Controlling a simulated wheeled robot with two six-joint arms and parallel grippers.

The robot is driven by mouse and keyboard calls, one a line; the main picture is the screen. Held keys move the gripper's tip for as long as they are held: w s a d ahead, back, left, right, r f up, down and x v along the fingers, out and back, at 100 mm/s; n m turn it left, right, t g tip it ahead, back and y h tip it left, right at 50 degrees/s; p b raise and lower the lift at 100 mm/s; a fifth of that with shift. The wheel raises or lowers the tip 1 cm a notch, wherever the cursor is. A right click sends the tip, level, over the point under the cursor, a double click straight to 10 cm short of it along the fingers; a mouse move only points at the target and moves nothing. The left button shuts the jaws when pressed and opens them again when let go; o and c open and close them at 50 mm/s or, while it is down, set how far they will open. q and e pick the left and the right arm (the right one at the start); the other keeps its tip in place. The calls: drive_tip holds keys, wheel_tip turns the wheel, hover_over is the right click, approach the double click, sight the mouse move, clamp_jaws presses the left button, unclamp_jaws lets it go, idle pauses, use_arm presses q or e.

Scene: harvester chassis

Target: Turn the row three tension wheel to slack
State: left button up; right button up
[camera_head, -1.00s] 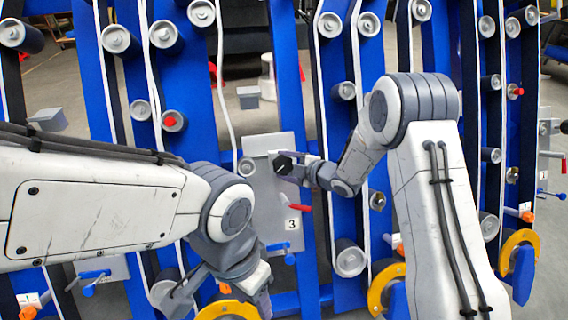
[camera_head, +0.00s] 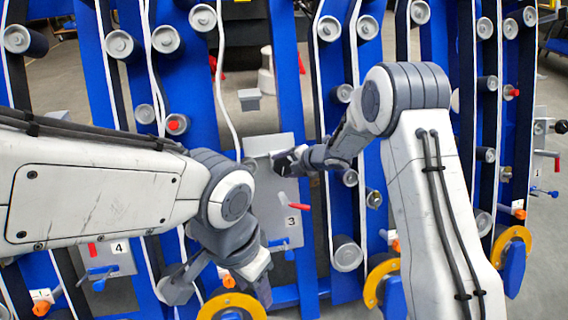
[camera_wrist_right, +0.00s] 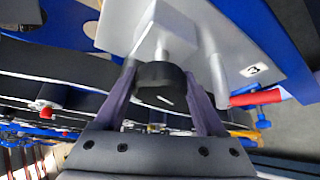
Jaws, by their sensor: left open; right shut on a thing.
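The row three tension wheel is a small black knob (camera_wrist_right: 160,88) with a white mark, on a grey bracket of the grey panel labelled 3 (camera_head: 272,190). My right gripper (camera_head: 287,162) is shut on the knob. In the right wrist view its two dark fingers (camera_wrist_right: 165,95) are on either side of the knob. In the head view the gripper mostly hides the knob. A red lever (camera_head: 297,206) is just below it on the panel. My left gripper (camera_head: 222,284) is open and hangs low at left of centre, away from the knob; its fingertips are hard to make out.
Blue upright beams carry several grey rollers (camera_head: 345,252) and white belts around the panel. A panel labelled 4 (camera_head: 125,262) is at lower left. Yellow rings (camera_head: 385,279) stand out low. Grey boxes (camera_head: 249,99) sit on the floor behind.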

drive_tip(key=shift+f, duration=0.1)
idle(0.3)
drive_tip(key=o, duration=1.3)
drive_tip(key=shift+a, duration=0.1)
drive_tip(key=shift+s+d+r, duration=0.25)
drive_tip(key=shift+d+r, duration=0.1)
drive_tip(key=shift+r, duration=0.1)
drive_tip(key=p+v, duration=0.1)
drive_tip(key=v, duration=0.8)
drive_tip(key=shift+s, duration=0.2)
drive_tip(key=shift+r, duration=0.1)
